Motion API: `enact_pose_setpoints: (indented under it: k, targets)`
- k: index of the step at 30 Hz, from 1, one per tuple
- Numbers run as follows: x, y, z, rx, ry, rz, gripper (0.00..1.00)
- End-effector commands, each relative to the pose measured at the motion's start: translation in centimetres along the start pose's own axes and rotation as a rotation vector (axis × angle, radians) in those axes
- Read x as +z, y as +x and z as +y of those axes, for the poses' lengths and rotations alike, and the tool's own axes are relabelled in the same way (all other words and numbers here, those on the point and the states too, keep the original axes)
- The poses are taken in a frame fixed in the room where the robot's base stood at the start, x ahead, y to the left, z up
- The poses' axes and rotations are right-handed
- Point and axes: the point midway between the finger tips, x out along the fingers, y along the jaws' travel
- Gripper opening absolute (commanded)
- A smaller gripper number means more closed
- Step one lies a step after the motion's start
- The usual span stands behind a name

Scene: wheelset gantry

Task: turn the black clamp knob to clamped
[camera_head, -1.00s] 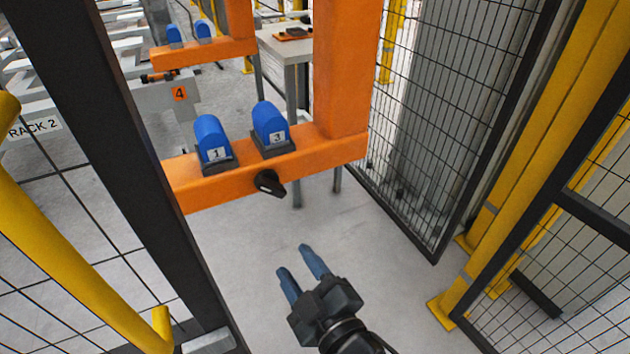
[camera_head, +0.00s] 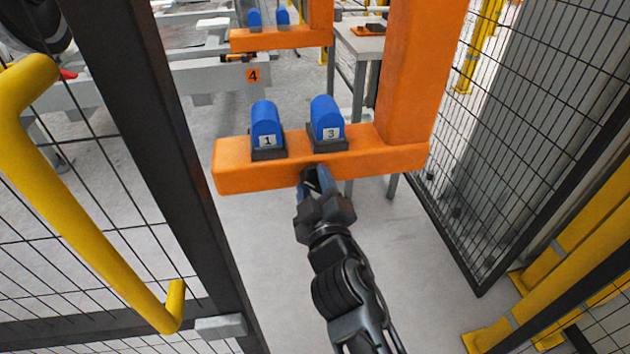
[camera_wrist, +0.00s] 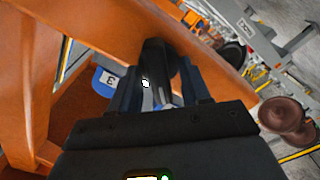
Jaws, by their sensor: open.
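The black clamp knob (camera_head: 309,175) is on the front face of the orange beam (camera_head: 236,174), below the blue block marked 3 (camera_head: 326,117). My gripper (camera_head: 314,182) reaches up to it, and its body hides part of the knob in the head view. In the wrist view the knob (camera_wrist: 153,75) lies between the two blue fingers of my gripper (camera_wrist: 155,90). The jaws are open around it. I cannot tell whether either finger touches it.
A blue block marked 1 (camera_head: 265,127) sits on the beam to the left. A dark post (camera_head: 160,150) and a yellow handle (camera_head: 85,200) stand at the left. Mesh fencing (camera_head: 478,150) is at the right. The floor below the beam is clear.

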Motion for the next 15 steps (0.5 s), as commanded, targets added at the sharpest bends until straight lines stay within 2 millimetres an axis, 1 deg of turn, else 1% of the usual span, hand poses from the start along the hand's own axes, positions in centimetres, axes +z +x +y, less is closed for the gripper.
enact_pose_setpoints:
  k: [3, 11, 15]
  targets:
    - [-0.01, 0.55, 0.03, 0.000, 0.000, 0.000, 0.47]
    - [0.03, 0.61, 0.03, 0.000, 0.001, 0.000, 0.46]
    - [0.03, 0.60, 0.03, 0.000, 0.001, 0.000, 0.32]
